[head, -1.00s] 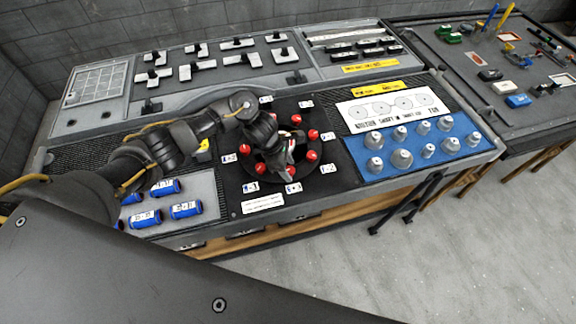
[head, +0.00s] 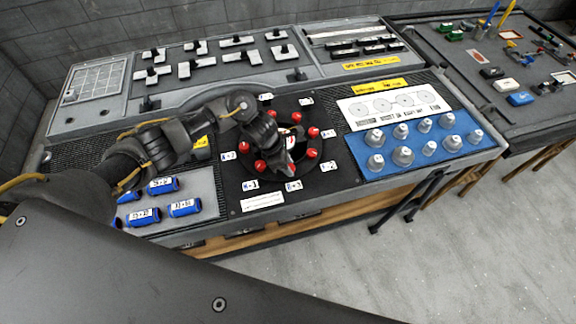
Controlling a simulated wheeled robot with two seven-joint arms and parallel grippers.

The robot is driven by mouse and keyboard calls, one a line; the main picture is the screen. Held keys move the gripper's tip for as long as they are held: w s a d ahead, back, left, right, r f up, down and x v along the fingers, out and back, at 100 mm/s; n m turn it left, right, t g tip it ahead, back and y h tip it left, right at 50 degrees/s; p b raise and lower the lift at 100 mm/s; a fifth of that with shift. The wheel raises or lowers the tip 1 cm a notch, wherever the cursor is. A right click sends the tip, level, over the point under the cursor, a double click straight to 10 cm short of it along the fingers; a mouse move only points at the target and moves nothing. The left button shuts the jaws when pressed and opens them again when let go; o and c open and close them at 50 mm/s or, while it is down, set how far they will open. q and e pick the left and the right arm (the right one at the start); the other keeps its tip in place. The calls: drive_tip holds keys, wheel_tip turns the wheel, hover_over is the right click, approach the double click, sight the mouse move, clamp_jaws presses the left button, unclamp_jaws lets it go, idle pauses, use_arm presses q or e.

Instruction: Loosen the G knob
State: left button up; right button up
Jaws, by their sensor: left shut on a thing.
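Several red knobs (head: 312,154) stand in a ring on a round black plate on the bench, with small white label cards around it. The letters are too small to tell which knob is G. My left gripper (head: 290,147) reaches down over the ring from the left, its fingers shut. What it grips is mostly hidden by the fingers and wrist; a bit of red and white shows beside them. My right gripper is not in view.
Blue cylinders (head: 184,208) lie on a grey tray at the left. Grey cone-shaped parts (head: 403,156) stand on a blue mat at the right. Black and white handles (head: 237,41) line the raised back panel. Another table (head: 455,65) with small parts stands at the right.

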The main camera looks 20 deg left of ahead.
use_arm(q)
drive_tip(key=shift+s+f+n+t+b, duration=0.15)
drive_tip(key=shift+n+t+b, duration=0.2)
drive_tip(key=shift+n, duration=0.55)
drive_tip(key=shift+n+t+y, duration=0.25)
drive_tip(key=shift+n+y, duration=0.05)
drive_tip(key=shift+n, duration=0.6)
drive_tip(key=n, duration=0.1)
drive_tip(key=n+t+y, duration=0.1)
drive_tip(key=n, duration=0.1)
drive_tip(key=shift+d+r+n, duration=0.15)
drive_tip(key=shift+r+n, duration=0.05)
drive_tip(key=shift+n, duration=0.1)
drive_tip(key=n+p, duration=0.1)
drive_tip(key=n, duration=0.1)
drive_tip(key=n+y+p, duration=0.1)
drive_tip(key=n+p, duration=0.1)
drive_tip(key=shift+s+d+r+n+t+y, duration=0.1)
drive_tip(key=shift+r+n+t+y, duration=0.05)
drive_tip(key=shift+n+t+y, duration=0.15)
drive_tip(key=n+y+p, duration=0.1)
drive_tip(key=n+p, duration=0.1)
drive_tip(key=n, duration=0.1)
drive_tip(key=shift+d+p, duration=0.1)
drive_tip(key=shift+p, duration=0.3)
drive_tip(key=shift+n+y+p, duration=0.3)
drive_tip(key=shift+n+p, duration=0.05)
drive_tip(key=shift+n, duration=0.35)
drive_tip(key=shift+f, duration=0.2)
